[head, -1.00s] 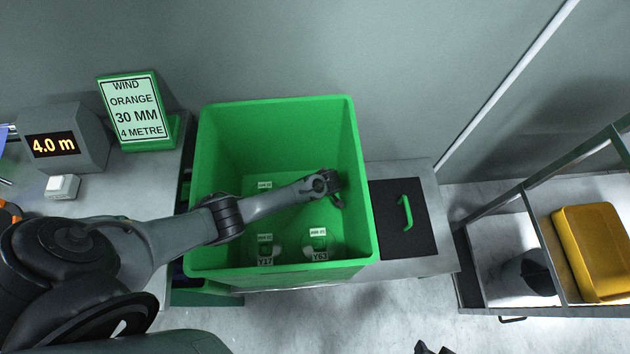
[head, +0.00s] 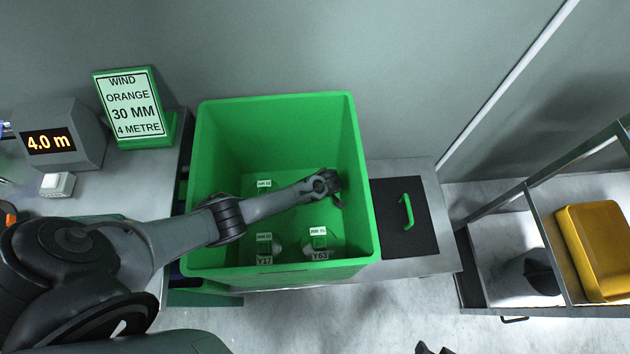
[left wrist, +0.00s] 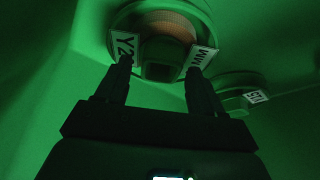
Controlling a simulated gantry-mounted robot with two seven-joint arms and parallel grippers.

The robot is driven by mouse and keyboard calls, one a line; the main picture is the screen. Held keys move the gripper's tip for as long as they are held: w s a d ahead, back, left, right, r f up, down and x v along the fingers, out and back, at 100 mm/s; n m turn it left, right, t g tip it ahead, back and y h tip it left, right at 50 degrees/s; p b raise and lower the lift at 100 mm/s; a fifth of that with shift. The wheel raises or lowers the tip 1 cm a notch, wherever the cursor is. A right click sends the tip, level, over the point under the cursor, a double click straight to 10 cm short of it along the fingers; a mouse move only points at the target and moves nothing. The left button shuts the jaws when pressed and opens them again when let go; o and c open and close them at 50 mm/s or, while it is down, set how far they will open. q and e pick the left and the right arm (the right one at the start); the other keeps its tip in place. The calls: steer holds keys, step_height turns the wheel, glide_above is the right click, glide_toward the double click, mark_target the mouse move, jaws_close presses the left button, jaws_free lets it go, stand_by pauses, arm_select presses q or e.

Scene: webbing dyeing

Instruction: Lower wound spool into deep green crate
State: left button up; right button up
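The deep green crate (head: 220,150) stands open on the bench. My left arm reaches down into it, with its wrist near the crate's right wall in the head view, hiding what lies beneath. In the left wrist view, a spool wound with orange webbing (left wrist: 168,24), with white tags, sits inside the crate. My left gripper's two fingers (left wrist: 160,72) are apart, either side of the spool's dark block (left wrist: 162,58), with a small gap visible at the left. A dark tip, apparently my right gripper (head: 432,348), shows at the bottom edge; its fingers are unclear.
Tagged spools Y17 (head: 265,248) and Y63 (head: 319,243) stand at the crate's near side. A white tag (head: 264,183) shows farther back. A black panel with green handle (head: 407,211) lies right. A sign (head: 133,106) and a 4.0 m display (head: 50,141) stand left.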

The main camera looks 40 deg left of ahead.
arm_select(q)
steer(key=shift+o, duration=0.3)
steer(key=shift+r+p, duration=0.45)
steer(key=shift+r, duration=0.05)
step_height(320, 180, up, 29)
steer(key=p, duration=2.9)
steer(key=s+d+r+m+h, duration=0.3)
steer(key=s+d+r+m, duration=0.35)
steer(key=s+d, duration=0.2)
steer(key=s+d+r+m+t+h, duration=0.1)
steer(key=s+d+r+m, duration=0.1)
steer(key=s+r+m, duration=0.5)
steer(key=s+a+r+m+t, duration=0.1)
steer(key=s+r+m, duration=0.15)
steer(key=r, duration=0.35)
steer(key=s+a+r+m, duration=0.1)
steer(key=s+r, duration=0.3)
steer(key=r, duration=0.3)
step_height(320, 180, up, 17)
steer(key=p, duration=1.5)
steer(key=shift+t+p, duration=0.3)
